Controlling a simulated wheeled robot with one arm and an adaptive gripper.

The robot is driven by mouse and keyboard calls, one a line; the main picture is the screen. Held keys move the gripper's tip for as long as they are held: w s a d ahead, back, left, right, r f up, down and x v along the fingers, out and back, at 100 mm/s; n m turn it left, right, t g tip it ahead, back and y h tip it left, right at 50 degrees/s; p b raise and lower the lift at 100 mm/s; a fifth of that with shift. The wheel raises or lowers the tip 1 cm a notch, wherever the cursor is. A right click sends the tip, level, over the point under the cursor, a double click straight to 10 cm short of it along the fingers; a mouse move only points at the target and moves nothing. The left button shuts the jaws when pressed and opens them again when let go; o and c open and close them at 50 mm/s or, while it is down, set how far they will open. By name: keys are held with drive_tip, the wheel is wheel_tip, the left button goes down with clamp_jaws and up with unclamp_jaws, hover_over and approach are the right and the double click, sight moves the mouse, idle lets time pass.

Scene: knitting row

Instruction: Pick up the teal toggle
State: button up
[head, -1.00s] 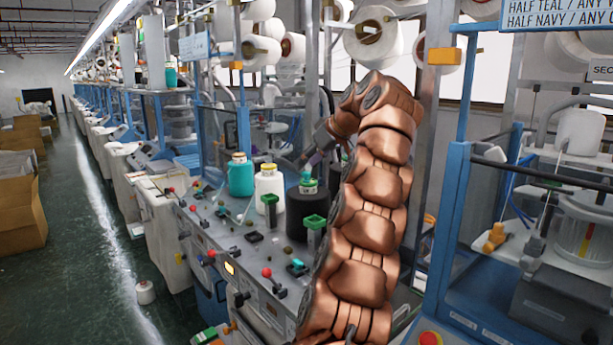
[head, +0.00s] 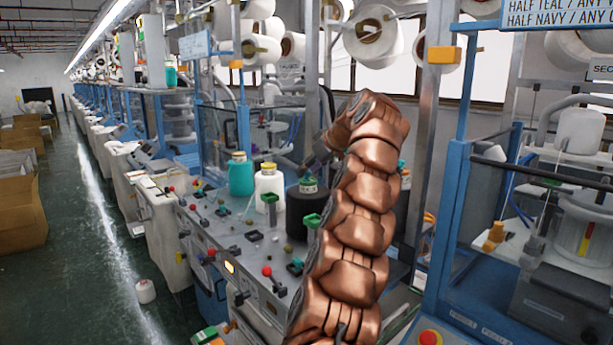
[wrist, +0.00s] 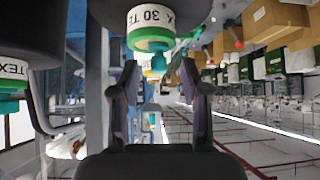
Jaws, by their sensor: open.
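A small teal piece (head: 296,266), which looks like the teal toggle, sits on the grey machine counter (head: 262,262) in the head view, just left of my arm. My gripper (wrist: 157,78) is open and empty in the wrist view. A black cone (wrist: 155,15) with a white label and green cap stands beyond the fingertips, its teal tip between them in the picture. The toggle cannot be made out in the wrist view.
A teal bottle (head: 241,175), a white bottle (head: 269,188) and the black cone (head: 305,210) stand on the counter. Several small knobs and a red-balled lever (head: 267,270) lie in front. A blue-framed machine (head: 455,200) is at right; the aisle floor (head: 95,280) is open at left.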

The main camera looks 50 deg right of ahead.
drive_tip(key=shift+x, duration=1)
drive_tip(key=c, duration=0.8)
